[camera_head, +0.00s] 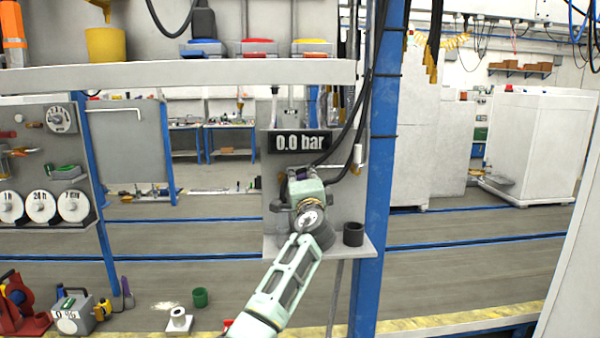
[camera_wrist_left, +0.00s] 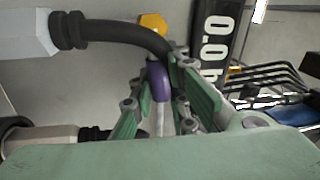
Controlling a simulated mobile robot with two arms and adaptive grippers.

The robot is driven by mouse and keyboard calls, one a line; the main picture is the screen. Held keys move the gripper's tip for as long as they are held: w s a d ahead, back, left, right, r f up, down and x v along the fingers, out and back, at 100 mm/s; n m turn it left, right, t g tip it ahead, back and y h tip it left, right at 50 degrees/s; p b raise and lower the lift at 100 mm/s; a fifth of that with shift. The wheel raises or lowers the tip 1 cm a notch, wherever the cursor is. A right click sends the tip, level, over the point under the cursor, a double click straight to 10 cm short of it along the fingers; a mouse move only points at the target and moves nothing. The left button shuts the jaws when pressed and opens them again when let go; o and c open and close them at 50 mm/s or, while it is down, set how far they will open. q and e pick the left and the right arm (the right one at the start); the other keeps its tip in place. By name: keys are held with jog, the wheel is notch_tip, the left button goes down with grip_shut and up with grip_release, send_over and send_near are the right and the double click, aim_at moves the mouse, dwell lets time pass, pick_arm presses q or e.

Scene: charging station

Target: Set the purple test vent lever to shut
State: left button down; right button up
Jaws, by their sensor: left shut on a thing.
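My left gripper (camera_head: 303,180) reaches up from the bottom of the head view to the grey panel (camera_head: 345,200) below the pressure display. In the left wrist view the purple test vent lever (camera_wrist_left: 158,82) stands between the two green fingers of my left gripper (camera_wrist_left: 163,102), which is shut on it. Its purple end shows beyond the fingers, close to a black hose and a yellow hex fitting (camera_wrist_left: 153,23). In the head view the gripper hides most of the lever, and its set position cannot be told. My right gripper is in neither view.
The display (camera_head: 300,142) reads 0.0 bar. A dark cup (camera_head: 353,234) stands on the small shelf to the right of my gripper. A blue post (camera_head: 383,170) rises close by on the right. Black hoses (camera_wrist_left: 115,32) run close to the fingers.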

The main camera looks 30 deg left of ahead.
pick_arm(q)
jog(key=shift+f+m, duration=0.75)
jog(key=shift+m, duration=0.05)
jog(key=shift+w+d+f+m+h, duration=0.1)
jog(key=shift+m+h, duration=0.2)
jog(key=c, duration=2)
grip_release()
jog(key=o, duration=0.3)
jog(key=shift+r, duration=0.2)
jog(key=shift+o, duration=0.2)
jog(key=shift+p, duration=0.3)
jog(key=v, duration=1.2)
jog(key=shift+f, duration=0.2)
